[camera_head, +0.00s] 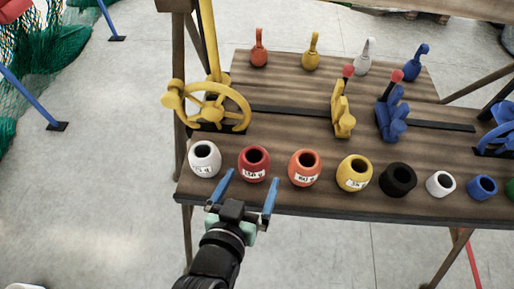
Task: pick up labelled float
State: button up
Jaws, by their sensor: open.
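My gripper (246,188) is open and empty at the front edge of the wooden table (330,205), with its two blue fingers pointing toward the floats. Several ring-shaped floats stand in a row along the table's front. A white float (204,159), a red float (254,164), an orange float (304,168) and a yellow float (354,173) carry white labels with dark writing, too small to read surely. The red float is just beyond the fingertips, roughly between them; contact cannot be told. A black float (397,180) shows no label. A smaller white float (440,184) and blue float (482,187) stand further right.
A yellow handwheel (211,108) stands behind the white float. A yellow lever (342,112) and a blue lever (391,112) with red knobs stand behind the row. Small hooked pieces (311,52) line the back. Green netting (50,50) hangs at upper left.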

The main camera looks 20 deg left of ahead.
aim_at(256, 159)
jog(key=w+f, duration=0.1)
jog(key=w+a+f, duration=0.1)
jog(key=w+f, duration=0.1)
jog(key=w+a+f, duration=0.1)
jog(key=shift+w+f, duration=0.25)
jog(key=shift+f, duration=0.15)
jog(key=shift+r+x, duration=0.15)
jog(key=shift+x, duration=1.15)
jog(key=shift+r+x, duration=0.1)
jog(key=shift+x, duration=1.2)
jog(key=shift+w, duration=0.15)
jog(key=shift+c, duration=0.3)
jog(key=c, duration=1)
notch_tip(256, 159, up, 10)
jog(key=shift+r+p, duration=0.1)
jog(key=shift+p, duration=0.8)
jog(key=shift+c, duration=0.2)
